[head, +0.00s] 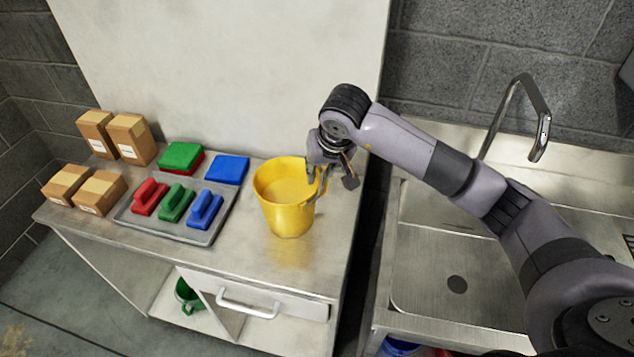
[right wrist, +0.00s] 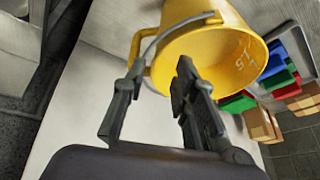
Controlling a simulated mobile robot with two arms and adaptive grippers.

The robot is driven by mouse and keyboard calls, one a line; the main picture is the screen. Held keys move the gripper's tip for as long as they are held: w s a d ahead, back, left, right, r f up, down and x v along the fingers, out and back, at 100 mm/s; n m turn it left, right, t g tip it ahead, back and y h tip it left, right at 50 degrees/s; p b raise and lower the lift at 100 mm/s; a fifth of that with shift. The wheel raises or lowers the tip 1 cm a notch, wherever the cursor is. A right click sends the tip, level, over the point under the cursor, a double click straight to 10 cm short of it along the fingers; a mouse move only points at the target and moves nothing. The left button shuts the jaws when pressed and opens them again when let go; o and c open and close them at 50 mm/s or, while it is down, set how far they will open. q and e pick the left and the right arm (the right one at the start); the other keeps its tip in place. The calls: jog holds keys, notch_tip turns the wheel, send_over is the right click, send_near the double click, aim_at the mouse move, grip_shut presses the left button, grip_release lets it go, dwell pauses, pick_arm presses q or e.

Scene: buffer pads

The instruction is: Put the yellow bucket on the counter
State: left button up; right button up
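The yellow bucket (head: 287,205) stands upright on the steel counter (head: 325,235), near its right end, in the head view. My right gripper (head: 334,180) is at the bucket's right rim, with its fingers pointing down. In the right wrist view the fingers of my right gripper (right wrist: 157,80) are spread apart with nothing clamped between them. The yellow bucket (right wrist: 212,55) is just beyond the fingertips, and its thin grey handle curves close to the left finger. Whether a finger touches the handle or rim I cannot tell. My left gripper is out of view.
Left of the bucket are a grey tray (head: 187,234) with red, green and blue scrub brushes, coloured pads (head: 228,169) and several cardboard boxes (head: 131,137). A sink (head: 455,260) with a tall faucet (head: 541,115) is to the right. A green bucket (head: 186,294) sits on the lower shelf.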

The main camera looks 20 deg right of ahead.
jog(key=shift+b+v, duration=0.3)
jog(key=shift+v, duration=1.6)
jog(key=shift+o, duration=0.3)
